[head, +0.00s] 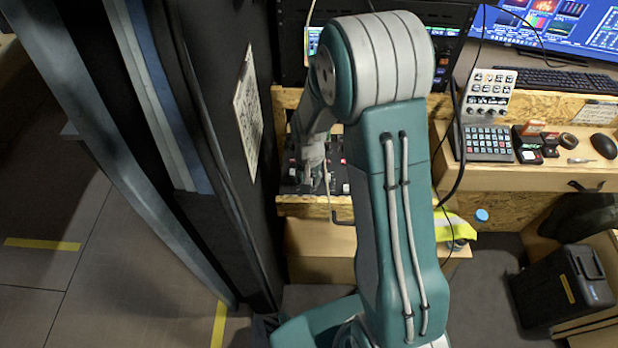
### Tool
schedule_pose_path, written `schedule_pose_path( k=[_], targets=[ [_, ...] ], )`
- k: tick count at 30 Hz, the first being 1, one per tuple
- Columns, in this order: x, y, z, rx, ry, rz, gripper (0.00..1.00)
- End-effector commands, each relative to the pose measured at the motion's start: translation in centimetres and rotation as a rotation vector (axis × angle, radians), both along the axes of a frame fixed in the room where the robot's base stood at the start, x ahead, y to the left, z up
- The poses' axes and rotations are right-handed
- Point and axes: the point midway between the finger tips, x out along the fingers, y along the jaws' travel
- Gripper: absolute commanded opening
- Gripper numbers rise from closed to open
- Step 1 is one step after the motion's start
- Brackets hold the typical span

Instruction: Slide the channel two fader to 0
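A dark fader panel (290,188) with small red and light marks sits on a low wooden shelf, left of centre. My gripper (318,184) hangs over the panel, pointing down. Its fingertips are small and partly lost against the panel, so I cannot tell whether they are open or shut, or whether they touch a fader. My arm hides part of the panel's right side. I cannot make out which fader is channel two or where its knob stands.
A black pillar (215,120) with a paper sheet (248,100) stands close on the left. On the right, a wooden desk holds a button pad (487,143), a keyboard (560,80) and a mouse (604,146). A black case (562,285) is at lower right. A cable hangs beside my arm.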

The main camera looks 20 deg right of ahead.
Motion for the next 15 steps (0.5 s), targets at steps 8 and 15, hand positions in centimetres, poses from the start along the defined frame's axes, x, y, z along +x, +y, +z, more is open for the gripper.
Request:
schedule_pose_path(
  k=[8, 15],
  targets=[
    [0.0, 0.0, 0.0, 0.000, 0.000, 0.000, 0.00],
    [1.3, -0.4, -0.1, 0.000, 0.000, 0.000, 0.00]
  ],
)
